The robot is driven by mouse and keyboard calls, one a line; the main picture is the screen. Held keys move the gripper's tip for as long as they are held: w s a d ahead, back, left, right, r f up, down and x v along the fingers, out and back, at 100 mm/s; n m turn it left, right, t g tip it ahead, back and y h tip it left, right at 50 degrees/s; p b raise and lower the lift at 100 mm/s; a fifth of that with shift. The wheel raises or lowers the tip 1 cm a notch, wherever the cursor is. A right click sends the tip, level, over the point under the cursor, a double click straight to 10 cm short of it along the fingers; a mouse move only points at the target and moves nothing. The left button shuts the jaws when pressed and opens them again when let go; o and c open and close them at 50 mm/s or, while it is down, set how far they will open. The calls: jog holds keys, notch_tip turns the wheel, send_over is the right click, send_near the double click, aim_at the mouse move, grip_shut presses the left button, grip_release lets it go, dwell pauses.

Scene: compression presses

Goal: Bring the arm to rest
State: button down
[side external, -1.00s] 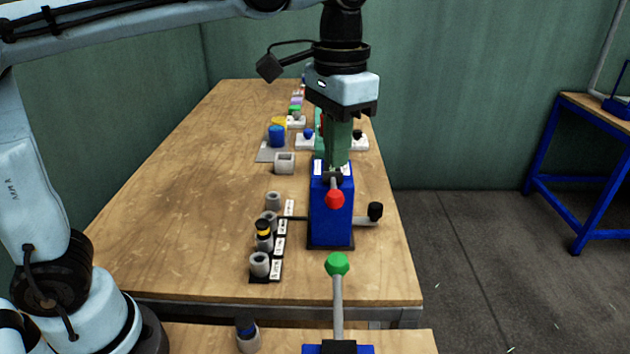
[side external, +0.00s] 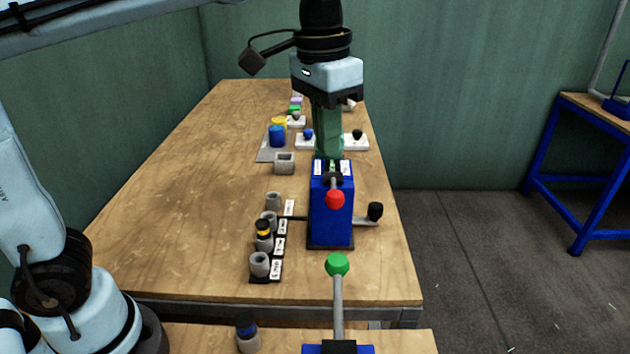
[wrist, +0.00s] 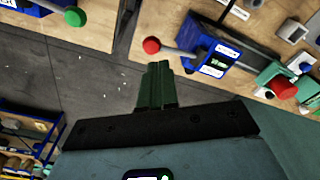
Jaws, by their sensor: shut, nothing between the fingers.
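My gripper (side external: 329,150) hangs pointing down in the side external view, above and behind the blue press (side external: 331,215) with the red knob (side external: 335,198). Its green fingers are together with nothing between them. In the wrist view my gripper (wrist: 158,68) shows its closed green fingers, apart from the red-knobbed lever (wrist: 152,46). The side external view does not make the exact gap between the fingertips and the press clear.
A green-knobbed lever (side external: 337,264) rises from another blue press at the front. Grey cylinders (side external: 260,264) stand in a row left of the press. A blue cylinder (side external: 277,135) sits on a grey plate farther back. The table's left side (side external: 170,200) is clear.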

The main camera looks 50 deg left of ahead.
jog(key=s+a+f+n+t, duration=0.2)
jog(key=s+a+f+t, duration=0.4)
jog(key=a+f, duration=0.3)
notch_tip(320, 180, down, 4)
jog(key=shift+a+f+n, duration=0.1)
jog(key=shift+a+n, duration=0.2)
